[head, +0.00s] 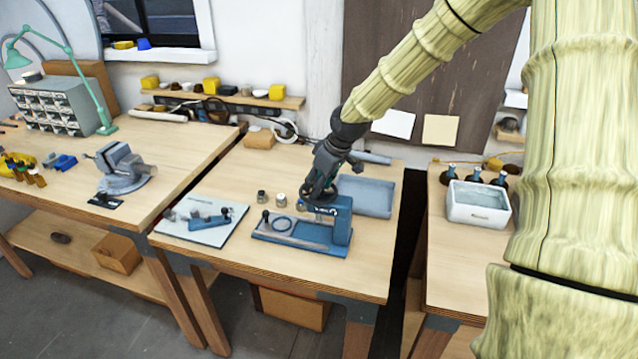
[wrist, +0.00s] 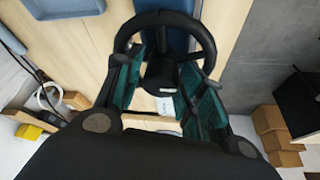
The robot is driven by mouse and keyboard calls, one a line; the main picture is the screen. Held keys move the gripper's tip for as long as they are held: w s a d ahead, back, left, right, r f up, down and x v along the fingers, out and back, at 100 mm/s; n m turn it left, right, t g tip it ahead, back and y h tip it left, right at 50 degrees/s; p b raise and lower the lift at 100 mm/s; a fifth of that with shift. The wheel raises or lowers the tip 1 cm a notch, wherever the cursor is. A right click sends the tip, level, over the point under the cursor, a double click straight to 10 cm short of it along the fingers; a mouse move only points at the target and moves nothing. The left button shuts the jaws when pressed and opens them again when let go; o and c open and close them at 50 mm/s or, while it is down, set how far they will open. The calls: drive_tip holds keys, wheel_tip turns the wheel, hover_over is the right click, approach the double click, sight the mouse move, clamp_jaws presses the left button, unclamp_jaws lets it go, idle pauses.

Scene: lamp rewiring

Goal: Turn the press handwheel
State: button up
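The blue press (head: 343,222) stands on the middle workbench, with a long base plate running to the left. Its black handwheel (head: 319,197) sits on top, partly covered by my gripper (head: 325,178) in the head view. In the wrist view the handwheel (wrist: 163,18) shows as a black ring with a round hub. My gripper's teal fingers (wrist: 166,82) are spread apart, one on each side of the hub, with their tips at the ring. I see gaps between the fingers and the hub. Whether the tips touch the ring I cannot tell.
A blue-grey tray (head: 368,196) lies right behind the press. A white board with blue parts (head: 203,222) lies to its left, with small metal pieces (head: 280,199) between. A white bin (head: 478,204) stands on the right bench, a vise (head: 122,166) on the left one.

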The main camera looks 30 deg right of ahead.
drive_tip(key=v, duration=1.2)
drive_tip(key=shift+d, duration=0.1)
idle(0.6)
